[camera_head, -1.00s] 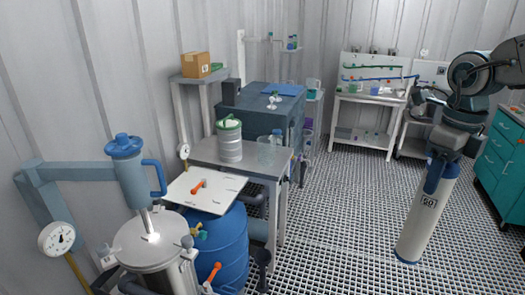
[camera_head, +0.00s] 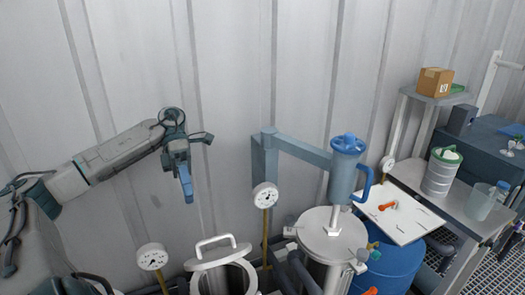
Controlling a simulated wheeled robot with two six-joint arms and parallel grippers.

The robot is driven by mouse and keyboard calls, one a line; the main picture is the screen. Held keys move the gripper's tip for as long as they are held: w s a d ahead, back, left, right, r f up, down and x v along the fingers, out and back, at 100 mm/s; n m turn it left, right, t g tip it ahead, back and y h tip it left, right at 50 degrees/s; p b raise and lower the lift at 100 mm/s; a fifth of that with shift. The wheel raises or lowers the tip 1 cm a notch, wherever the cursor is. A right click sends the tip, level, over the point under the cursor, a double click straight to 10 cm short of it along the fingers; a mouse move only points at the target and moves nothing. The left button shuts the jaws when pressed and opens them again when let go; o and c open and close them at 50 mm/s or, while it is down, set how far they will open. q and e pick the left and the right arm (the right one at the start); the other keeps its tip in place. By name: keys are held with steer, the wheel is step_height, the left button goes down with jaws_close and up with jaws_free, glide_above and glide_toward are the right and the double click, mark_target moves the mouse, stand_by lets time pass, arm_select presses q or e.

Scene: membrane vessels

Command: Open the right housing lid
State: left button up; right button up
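The right housing (camera_head: 325,270) is a steel cylinder, low in the middle of the view. Its round, flat grey lid (camera_head: 318,238) lies on top and looks shut. A thin rod rises from the lid to a blue cylinder with a side handle (camera_head: 345,172), on a blue wall arm (camera_head: 300,150). My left gripper (camera_head: 185,188) hangs in the air at left, blue fingers pointing down, well apart from the lid. It is seen edge-on, so its opening cannot be judged. My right gripper is out of view.
A second housing's pale ring-shaped top with a handle (camera_head: 218,252) is at the bottom edge, left of the right housing. Gauges (camera_head: 265,195) (camera_head: 152,257) stand nearby. A blue barrel (camera_head: 392,272) under a white board (camera_head: 400,215) is close on the right. The wall behind is bare.

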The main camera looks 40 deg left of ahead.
arm_select(q)
steer(key=c, duration=0.7)
steer(key=n, duration=0.1)
steer(key=n+y, duration=0.1)
steer(key=d+n+y, duration=0.1)
steer(key=n, duration=0.1)
steer(key=shift+f+t, duration=0.25)
steer(key=shift+t, duration=0.15)
jaws_close()
steer(key=d+n+t+y, duration=0.1)
steer(key=n+y, duration=0.1)
steer(key=n, duration=0.2)
steer(key=d+f+n+t+y, duration=0.1)
steer(key=d+n+y, duration=0.1)
steer(key=n, duration=0.3)
steer(key=d+f+n+t+y+b, duration=0.1)
steer(key=d+n+y, duration=0.1)
steer(key=n+y, duration=0.1)
steer(key=shift+w+f+n+t, duration=0.15)
steer(key=shift+f+n+t, duration=0.2)
steer(key=shift+n, duration=0.55)
